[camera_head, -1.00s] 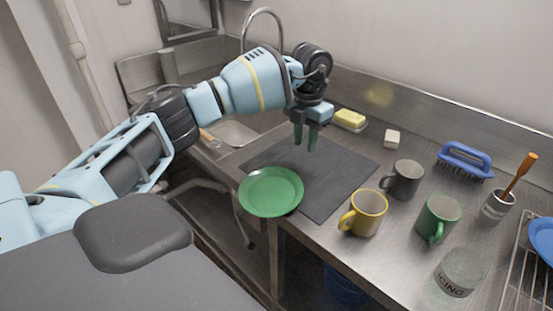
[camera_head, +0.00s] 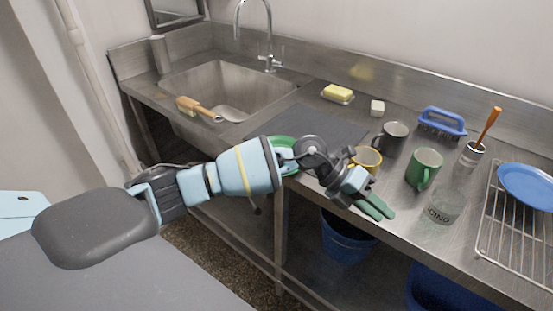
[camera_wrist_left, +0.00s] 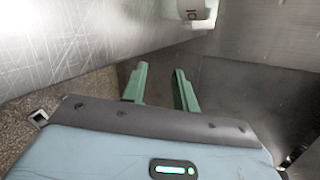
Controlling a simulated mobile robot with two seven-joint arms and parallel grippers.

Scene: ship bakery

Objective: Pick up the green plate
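My left gripper (camera_head: 386,214) is well to the right of the plate, at the counter's front edge below the mugs, and points down and to the right. In the left wrist view its two green fingers (camera_wrist_left: 161,68) stand apart with nothing between them. The plate does not show in the wrist view. My right gripper is not in view.
A yellow mug (camera_head: 367,159), black mug (camera_head: 392,137), green mug (camera_head: 424,167) and glass jar (camera_head: 446,206) stand near my left gripper. A dark mat (camera_head: 318,125) lies behind the plate. The sink (camera_head: 225,85) is left. A blue bucket (camera_head: 346,240) is below the counter.

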